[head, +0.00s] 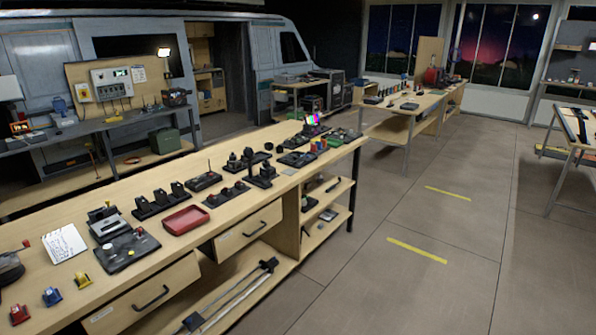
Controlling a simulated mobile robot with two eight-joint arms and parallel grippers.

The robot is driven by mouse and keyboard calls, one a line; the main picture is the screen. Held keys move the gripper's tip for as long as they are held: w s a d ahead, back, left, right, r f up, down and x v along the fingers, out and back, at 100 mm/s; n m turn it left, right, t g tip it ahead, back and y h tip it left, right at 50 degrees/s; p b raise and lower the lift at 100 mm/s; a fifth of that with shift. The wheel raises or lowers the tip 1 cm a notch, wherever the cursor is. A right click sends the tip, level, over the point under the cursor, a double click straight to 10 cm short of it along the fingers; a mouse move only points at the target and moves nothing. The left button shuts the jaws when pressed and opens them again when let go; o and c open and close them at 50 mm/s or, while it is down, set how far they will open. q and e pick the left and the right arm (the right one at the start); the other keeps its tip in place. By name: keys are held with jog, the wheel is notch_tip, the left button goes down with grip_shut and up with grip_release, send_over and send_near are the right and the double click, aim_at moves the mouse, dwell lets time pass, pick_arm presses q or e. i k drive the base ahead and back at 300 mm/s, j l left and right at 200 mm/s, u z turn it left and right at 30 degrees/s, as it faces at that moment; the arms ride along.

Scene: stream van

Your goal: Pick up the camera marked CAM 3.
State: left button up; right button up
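No marking CAM 3 can be read in the head view, so I cannot tell which thing is that camera. Small dark devices that could be cameras stand on the long wooden workbench (95,190). One cluster of black upright devices (248,158) is near its middle. A black rack (160,203) with three upright black pieces stands closer, behind a red tray (186,220). Neither of my grippers is in view.
A notepad (63,243), a black control panel (127,250) and small red, yellow and blue items (52,296) lie on the near bench end. Drawers (247,228) and shelves are below. A second table (405,103) stands farther back. Open floor (400,240) with yellow strips lies right.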

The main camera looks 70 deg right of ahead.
aim_at(266, 170)
jog(key=z, duration=2.05)
jog(key=i+l+u, duration=0.15)
jog(key=i+l, duration=0.2)
jog(key=i, duration=0.2)
jog(key=i+l+u, duration=0.2)
jog(key=i+l, duration=0.25)
jog(key=i+l+u, duration=0.15)
jog(key=i+l, duration=0.35)
jog(key=i+l+u, duration=0.2)
jog(key=i+l, duration=0.3)
jog(key=i+l+u, duration=0.15)
jog(key=i+l, duration=0.25)
jog(key=l, duration=0.25)
jog(key=i+l+u, duration=0.15)
jog(key=i+l, duration=0.25)
jog(key=i+j, duration=0.25)
jog(key=i+z, duration=0.05)
jog(key=i, duration=0.05)
